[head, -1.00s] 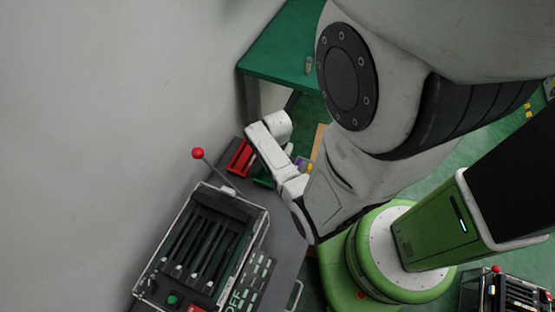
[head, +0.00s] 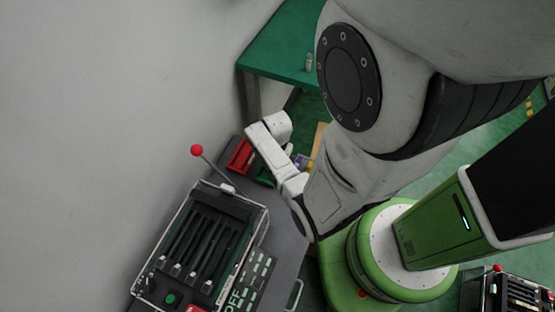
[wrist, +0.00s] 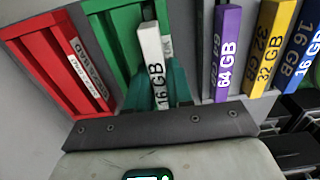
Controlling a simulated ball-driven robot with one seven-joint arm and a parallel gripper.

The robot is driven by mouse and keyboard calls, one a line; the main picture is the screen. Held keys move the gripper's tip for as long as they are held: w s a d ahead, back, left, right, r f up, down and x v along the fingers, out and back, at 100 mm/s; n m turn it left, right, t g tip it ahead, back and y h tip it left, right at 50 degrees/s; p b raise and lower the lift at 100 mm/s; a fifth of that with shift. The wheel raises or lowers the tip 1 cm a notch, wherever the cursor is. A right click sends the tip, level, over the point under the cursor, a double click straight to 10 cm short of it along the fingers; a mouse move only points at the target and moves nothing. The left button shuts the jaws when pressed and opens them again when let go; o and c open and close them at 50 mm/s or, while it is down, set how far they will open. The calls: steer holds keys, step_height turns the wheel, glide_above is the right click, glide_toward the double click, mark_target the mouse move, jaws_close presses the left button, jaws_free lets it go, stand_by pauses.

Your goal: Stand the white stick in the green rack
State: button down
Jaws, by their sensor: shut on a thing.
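The white stick (wrist: 152,62), marked 16 GB, stands between the two teal fingers of my gripper (wrist: 158,88) in the wrist view. My gripper is shut on it. The stick overlaps the green rack (wrist: 98,28) in this view, with the rack's walls behind and to its left. I cannot tell how deep the stick sits in the rack, as the fingers and my gripper's dark edge hide its lower end. In the head view a small part of the green rack (head: 265,178) shows beside my arm; the gripper's fingers are hidden there.
A red rack (wrist: 52,58) stands left of the green one. Purple (wrist: 227,50), yellow (wrist: 269,45) and blue (wrist: 305,50) sticks stand to the right. In the head view, a lever fixture with a red knob (head: 196,150) is near; a green table (head: 285,55) is behind.

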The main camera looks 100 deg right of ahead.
steer(key=shift+f, duration=0.45)
steer(key=c, duration=0.9)
jaws_free()
steer(key=shift+r, duration=0.1)
step_height(320, 180, up, 11)
steer(key=shift+f+p, duration=0.1)
steer(key=shift+p, duration=0.35)
